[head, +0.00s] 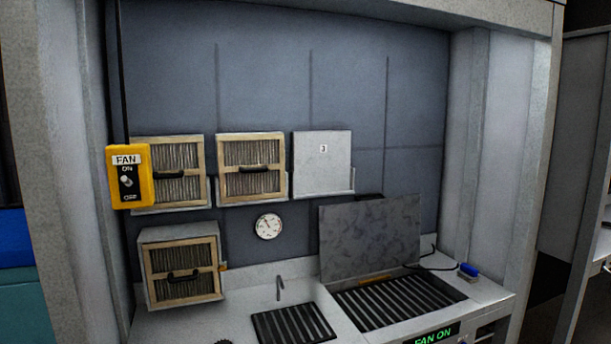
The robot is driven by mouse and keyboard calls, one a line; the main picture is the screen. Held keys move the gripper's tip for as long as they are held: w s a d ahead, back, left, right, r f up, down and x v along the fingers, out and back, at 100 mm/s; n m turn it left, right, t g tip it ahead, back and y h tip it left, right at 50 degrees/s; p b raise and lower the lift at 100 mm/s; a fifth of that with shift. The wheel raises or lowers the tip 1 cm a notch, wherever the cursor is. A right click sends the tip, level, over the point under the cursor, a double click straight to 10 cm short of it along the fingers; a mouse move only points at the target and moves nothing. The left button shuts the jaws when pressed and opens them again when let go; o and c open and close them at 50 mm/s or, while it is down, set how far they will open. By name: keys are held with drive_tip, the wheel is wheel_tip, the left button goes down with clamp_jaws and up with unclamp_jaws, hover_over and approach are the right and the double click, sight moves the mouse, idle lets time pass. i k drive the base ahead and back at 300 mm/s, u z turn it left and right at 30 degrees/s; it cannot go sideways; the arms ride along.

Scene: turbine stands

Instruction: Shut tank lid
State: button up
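The tank lid (370,238) is a grey mottled flat panel. It stands raised, nearly upright, at the back edge of the tank on the right part of the counter. The tank opening (398,301) in front of it is uncovered and shows dark slats or a grate. A small orange-brown strip shows at the lid's lower edge. My gripper is not in view.
A yellow fan switch box (129,177) hangs at left. Framed filters (251,167) and a gauge (269,227) are on the back wall. A tap (280,288) stands behind a second grate (293,324). A blue-handled brush (468,270) lies right of the tank.

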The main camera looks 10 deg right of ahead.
sight(358, 238)
drive_tip(key=z, duration=1.55)
drive_tip(key=i, duration=2.75)
drive_tip(key=u, duration=1.95)
drive_tip(key=i, duration=0.5)
drive_tip(key=u, duration=0.1)
